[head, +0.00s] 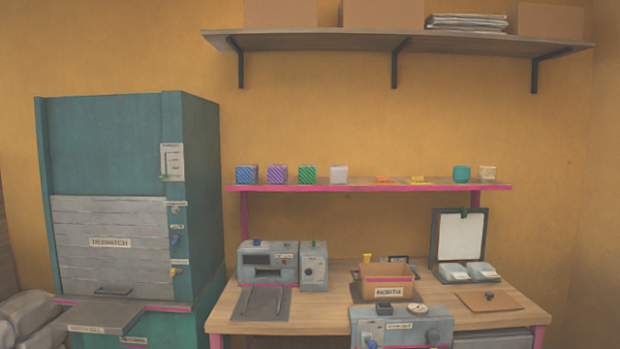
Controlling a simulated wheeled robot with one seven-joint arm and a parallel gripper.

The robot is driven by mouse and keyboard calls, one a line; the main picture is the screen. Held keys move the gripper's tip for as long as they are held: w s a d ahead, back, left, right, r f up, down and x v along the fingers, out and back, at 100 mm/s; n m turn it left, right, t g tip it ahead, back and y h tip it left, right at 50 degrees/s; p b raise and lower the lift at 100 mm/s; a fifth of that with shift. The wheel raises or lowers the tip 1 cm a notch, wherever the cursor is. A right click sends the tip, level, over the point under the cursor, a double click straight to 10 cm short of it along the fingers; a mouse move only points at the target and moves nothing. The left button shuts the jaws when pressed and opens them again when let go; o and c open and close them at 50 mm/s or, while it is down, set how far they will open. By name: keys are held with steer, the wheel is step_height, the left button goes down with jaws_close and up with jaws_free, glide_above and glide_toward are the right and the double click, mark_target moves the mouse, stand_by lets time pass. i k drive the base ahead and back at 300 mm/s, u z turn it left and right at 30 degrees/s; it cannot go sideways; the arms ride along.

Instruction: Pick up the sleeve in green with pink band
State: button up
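My gripper is not in view. I cannot make out a green sleeve with a pink band for certain. On the pink-edged shelf above the workbench stands a green block with pale diagonal stripes (307,175); no pink band is clear on it. A teal green cup-like thing (461,174) stands farther right on the same shelf, also with no clear pink band. Between them are a pale grey block (339,174), a small orange item (382,180) and a small yellow item (417,179).
A blue striped block (247,175) and a purple striped block (277,175) stand at the shelf's left. The workbench (330,318) holds grey machines (267,264), a cardboard box labelled NORTH (387,281) and a clipboard stand (460,238). A teal cabinet (105,150) stands left.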

mark_target(307, 173)
steer(key=z, duration=1.5)
steer(key=i, duration=0.8)
steer(key=u, duration=2)
